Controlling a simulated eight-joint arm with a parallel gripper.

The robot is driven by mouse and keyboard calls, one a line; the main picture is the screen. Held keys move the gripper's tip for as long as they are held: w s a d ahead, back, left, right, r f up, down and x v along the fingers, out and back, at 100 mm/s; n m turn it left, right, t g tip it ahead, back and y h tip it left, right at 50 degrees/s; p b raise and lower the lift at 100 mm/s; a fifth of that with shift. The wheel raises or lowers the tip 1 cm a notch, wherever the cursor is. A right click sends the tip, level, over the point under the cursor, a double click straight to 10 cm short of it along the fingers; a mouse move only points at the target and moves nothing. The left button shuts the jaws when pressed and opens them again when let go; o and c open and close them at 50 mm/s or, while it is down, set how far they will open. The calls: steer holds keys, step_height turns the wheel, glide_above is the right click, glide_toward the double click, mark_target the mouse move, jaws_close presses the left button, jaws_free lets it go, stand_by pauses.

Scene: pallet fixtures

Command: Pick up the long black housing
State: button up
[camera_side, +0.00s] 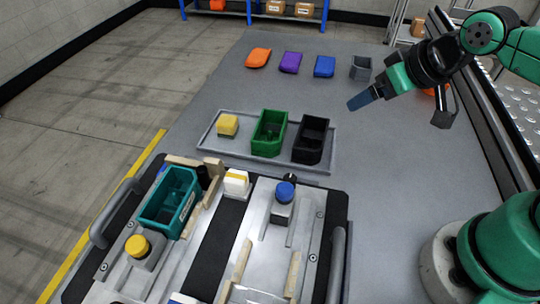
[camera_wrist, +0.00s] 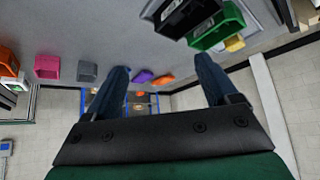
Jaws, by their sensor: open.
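The long black housing (camera_side: 311,139) is an open-topped black bin on the grey tray, at the right end beside the green housing (camera_side: 269,133). In the wrist view the black housing (camera_wrist: 184,14) shows at the top edge, partly cut off, next to the green one (camera_wrist: 217,26). My gripper (camera_wrist: 162,66) is open, with its two blue fingers wide apart and nothing between them. In the side view my gripper (camera_side: 361,99) is above the table, to the right of and behind the black housing, apart from it.
The grey tray (camera_side: 215,146) also holds a yellow block (camera_side: 227,125). Orange (camera_side: 258,57), purple (camera_side: 290,62), blue (camera_side: 324,66) and grey (camera_side: 361,67) parts line the back. The pallet fixture (camera_side: 210,245) in front holds a teal housing (camera_side: 168,200). The table right of the tray is clear.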

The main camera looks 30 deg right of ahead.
steer(key=o, duration=0.3)
steer(key=m+g, duration=0.7)
steer(key=m, duration=0.2)
glide_toward(312, 134)
steer(key=shift+s+a+f, duration=0.25)
steer(key=shift+s+a, duration=0.75)
steer(key=shift+s, duration=0.2)
steer(key=shift+w+a+f+m, duration=0.15)
steer(key=shift+f+m, duration=0.15)
steer(key=shift+f, duration=2.95)
